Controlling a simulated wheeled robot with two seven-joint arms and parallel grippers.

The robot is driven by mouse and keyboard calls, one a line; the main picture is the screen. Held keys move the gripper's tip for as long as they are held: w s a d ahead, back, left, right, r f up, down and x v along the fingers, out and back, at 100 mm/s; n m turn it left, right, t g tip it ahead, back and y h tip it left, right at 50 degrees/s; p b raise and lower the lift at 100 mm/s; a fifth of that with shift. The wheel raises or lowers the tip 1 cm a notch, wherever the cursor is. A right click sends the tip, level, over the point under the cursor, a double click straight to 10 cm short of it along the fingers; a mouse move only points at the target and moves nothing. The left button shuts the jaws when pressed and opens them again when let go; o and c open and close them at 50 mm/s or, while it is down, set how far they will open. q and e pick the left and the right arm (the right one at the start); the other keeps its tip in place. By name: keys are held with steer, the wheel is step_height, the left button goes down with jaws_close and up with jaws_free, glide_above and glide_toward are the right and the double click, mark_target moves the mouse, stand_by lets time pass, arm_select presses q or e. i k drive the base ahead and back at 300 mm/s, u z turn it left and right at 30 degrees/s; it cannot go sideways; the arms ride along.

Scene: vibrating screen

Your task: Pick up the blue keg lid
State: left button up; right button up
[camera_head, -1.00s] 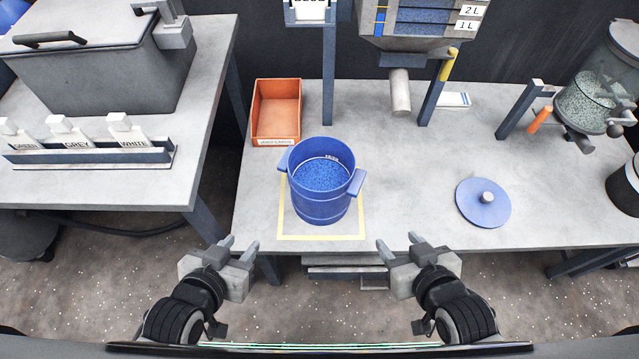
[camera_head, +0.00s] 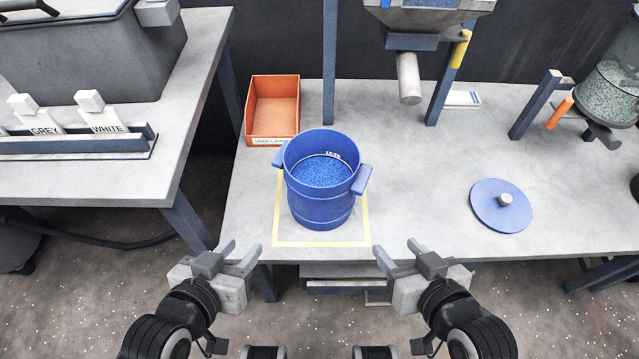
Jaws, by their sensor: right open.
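The blue keg lid (camera_head: 486,210) lies flat on the right part of the table, a round blue disc with a grey knob (camera_head: 505,198). The blue keg (camera_head: 320,206) stands upright and uncovered inside a yellow outlined square, with blue granules inside. My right gripper (camera_head: 396,252) is open and empty in front of the table's front edge, left of the lid and nearer to me. My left gripper (camera_head: 242,251) is open and empty in front of the table edge, to the left of the keg.
An orange bin (camera_head: 272,136) sits behind the keg. A hopper spout (camera_head: 408,80) hangs above the table's back, by a yellow-handled post. A glass vessel (camera_head: 608,95) stands at the back right. The table (camera_head: 420,190) is clear between keg and lid. A side table (camera_head: 190,110) stands left.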

mark_target(498, 205)
steer(key=u, duration=2.65)
steer(key=k, duration=1.5)
steer(key=z, duration=1.6)
